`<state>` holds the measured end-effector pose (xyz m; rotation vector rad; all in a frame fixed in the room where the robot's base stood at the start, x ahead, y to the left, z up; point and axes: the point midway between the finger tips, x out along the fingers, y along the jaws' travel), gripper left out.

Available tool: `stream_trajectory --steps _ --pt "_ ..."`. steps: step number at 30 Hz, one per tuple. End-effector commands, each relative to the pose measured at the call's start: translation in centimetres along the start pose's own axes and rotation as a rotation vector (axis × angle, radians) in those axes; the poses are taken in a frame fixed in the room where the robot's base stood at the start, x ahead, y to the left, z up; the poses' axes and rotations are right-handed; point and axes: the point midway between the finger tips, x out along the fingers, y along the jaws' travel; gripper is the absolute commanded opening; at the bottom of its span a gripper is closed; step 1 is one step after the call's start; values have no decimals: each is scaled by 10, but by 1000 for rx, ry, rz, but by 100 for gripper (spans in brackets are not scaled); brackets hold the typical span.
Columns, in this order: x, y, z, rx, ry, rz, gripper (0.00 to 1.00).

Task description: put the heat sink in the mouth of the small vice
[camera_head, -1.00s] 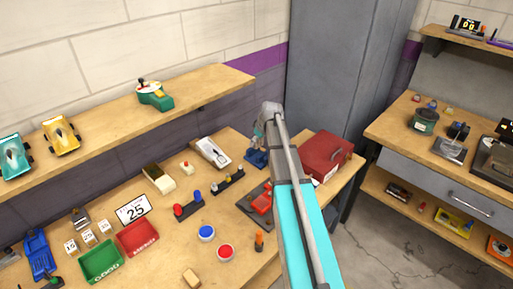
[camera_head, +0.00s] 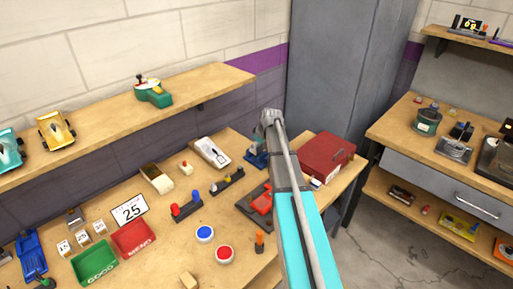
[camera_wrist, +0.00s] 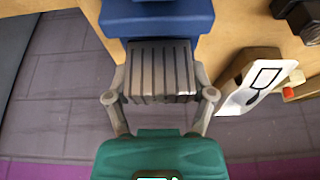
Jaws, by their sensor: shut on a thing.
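The heat sink (camera_wrist: 160,72) is a grey finned block in the wrist view. My gripper (camera_wrist: 160,92) is shut on it, with one grey finger at each side. The small vice (camera_wrist: 157,20) is blue and lies at the top of the wrist view, right against the heat sink's far end. I cannot tell whether that end is inside the mouth or only beside it. In the head view the small vice (camera_head: 256,157) shows at the table's back edge, partly behind my arm. My gripper and the heat sink are not clearly visible there.
A white-faced clipboard-like item (camera_head: 211,152) stands left of the small vice, and a red box (camera_head: 326,156) stands to its right. A dark tray with a red item (camera_head: 262,203) lies in front. A larger blue vice (camera_head: 32,255) is at the far left.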

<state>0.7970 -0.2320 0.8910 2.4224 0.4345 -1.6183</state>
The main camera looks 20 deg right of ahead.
Motion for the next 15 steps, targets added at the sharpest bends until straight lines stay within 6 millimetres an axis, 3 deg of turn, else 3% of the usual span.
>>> stream_trajectory --steps 15 --pt "11 0 5 0 0 0 13"
